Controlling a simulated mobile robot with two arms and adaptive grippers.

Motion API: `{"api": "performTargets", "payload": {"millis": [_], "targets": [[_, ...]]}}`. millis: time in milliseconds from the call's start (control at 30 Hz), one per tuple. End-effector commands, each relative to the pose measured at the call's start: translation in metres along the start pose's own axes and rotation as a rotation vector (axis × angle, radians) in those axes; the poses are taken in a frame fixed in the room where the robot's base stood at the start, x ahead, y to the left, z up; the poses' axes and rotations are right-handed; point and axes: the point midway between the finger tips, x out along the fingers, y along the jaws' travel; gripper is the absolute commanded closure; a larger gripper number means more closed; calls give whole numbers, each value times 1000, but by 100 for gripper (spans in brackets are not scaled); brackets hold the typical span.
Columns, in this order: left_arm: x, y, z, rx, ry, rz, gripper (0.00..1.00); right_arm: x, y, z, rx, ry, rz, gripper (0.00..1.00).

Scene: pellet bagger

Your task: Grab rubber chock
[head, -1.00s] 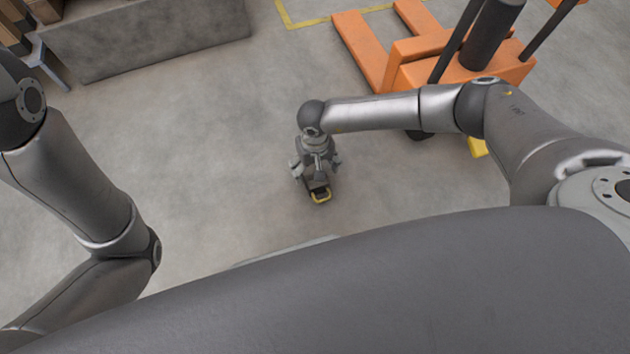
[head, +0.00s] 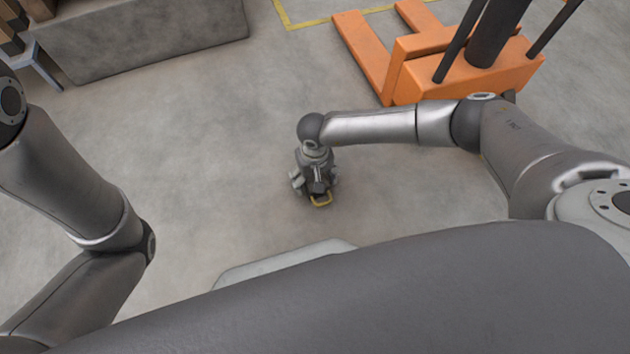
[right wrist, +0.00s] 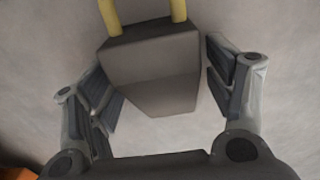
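The rubber chock is a dark grey wedge block (right wrist: 155,68) with a yellow handle at one end, seen in the right wrist view on the bare floor. My right gripper (head: 316,186) is just above the chock. My left gripper is out of view; only the left arm shows.
An orange pallet jack (head: 465,75) stands at the top right, beyond my right arm. A grey concrete-like block (head: 150,40) lies at the upper left. A yellow floor line (head: 310,22) runs at the top. The floor around the chock is clear.

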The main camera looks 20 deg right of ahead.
Motion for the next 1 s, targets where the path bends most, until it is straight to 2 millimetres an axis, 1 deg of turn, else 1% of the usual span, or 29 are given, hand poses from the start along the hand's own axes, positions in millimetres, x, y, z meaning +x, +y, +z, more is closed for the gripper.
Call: {"api": "performTargets", "payload": {"millis": [33,300,367,400,633,767,867,1000], "targets": [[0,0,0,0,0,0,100,0,0,0,0,0,0,36],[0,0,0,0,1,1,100,0,0,0,0,-1,0,70],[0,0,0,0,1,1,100,0,0,0,0,-1,0,78],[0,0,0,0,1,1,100,0,0,0,0,0,-1,80],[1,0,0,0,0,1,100,-2,0,0,0,0,0,80],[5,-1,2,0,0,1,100,-8,0,0,-1,1,-1,80],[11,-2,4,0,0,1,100,-18,-1,0,-1,1,-1,80],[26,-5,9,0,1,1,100,-41,0,2,-2,-1,-2,80]]}}
